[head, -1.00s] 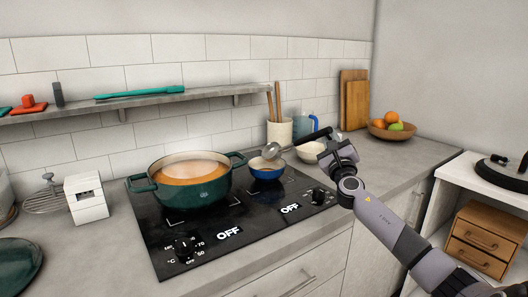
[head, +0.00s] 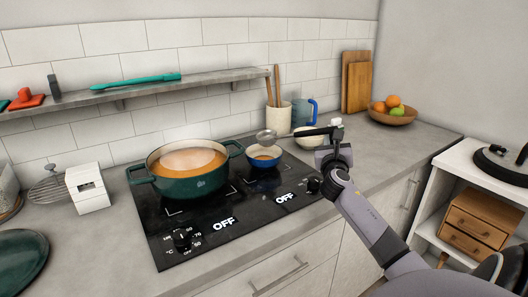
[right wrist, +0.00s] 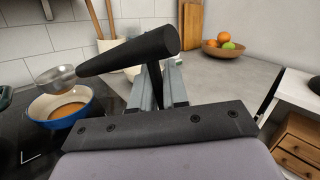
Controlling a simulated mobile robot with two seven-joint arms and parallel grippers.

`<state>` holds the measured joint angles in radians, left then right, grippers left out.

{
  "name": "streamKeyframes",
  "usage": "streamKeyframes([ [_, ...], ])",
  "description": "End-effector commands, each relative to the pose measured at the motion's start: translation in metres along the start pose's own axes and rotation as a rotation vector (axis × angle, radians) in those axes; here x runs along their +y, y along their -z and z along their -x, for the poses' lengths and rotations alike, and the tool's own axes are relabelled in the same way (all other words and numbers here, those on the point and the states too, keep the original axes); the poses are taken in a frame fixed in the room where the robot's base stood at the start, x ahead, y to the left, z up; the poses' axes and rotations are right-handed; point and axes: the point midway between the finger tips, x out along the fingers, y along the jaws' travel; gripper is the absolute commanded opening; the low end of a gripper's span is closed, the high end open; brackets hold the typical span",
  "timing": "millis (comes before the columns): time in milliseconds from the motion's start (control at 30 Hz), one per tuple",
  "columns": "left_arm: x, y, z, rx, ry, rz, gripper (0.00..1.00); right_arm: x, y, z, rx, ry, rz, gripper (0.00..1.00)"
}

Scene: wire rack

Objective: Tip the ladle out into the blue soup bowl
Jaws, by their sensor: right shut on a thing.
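The blue soup bowl (head: 264,163) sits on the black hob, right of the pot, with orange-brown soup inside; it also shows at the left of the right wrist view (right wrist: 88,114). The ladle's metal cup (head: 266,136) hangs above the bowl's back rim, apart from the soup. Its black handle (right wrist: 130,52) runs nearly level to my right gripper (head: 328,146), which is shut on it, right of the bowl. The fingers show behind the handle in the right wrist view (right wrist: 160,88). I cannot tell whether the cup holds anything. My left gripper is not in view.
A green pot (head: 190,184) of soup stands left of the bowl. A cream bowl (head: 306,140), a utensil crock (head: 279,118) and a blue-handled jug (head: 302,108) stand behind my gripper. A fruit bowl (head: 390,117) is farther right. The counter between is clear.

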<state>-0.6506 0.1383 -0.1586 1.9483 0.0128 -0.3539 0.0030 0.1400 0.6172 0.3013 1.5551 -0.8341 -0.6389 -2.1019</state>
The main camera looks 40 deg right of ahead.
Motion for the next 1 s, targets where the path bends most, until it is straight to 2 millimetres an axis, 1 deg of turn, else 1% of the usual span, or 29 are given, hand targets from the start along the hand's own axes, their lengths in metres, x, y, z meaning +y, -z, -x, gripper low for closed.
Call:
streamKeyframes([
  [33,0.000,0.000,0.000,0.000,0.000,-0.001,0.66,-0.002,-0.003,-0.001,0.003,0.001,-0.011,0.00],
  [700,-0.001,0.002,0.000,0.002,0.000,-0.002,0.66,-0.014,-0.010,-0.010,0.099,-0.002,-0.148,0.00],
  [1000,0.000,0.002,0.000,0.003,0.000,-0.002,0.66,-0.015,-0.011,-0.011,0.116,-0.004,-0.170,0.00],
])
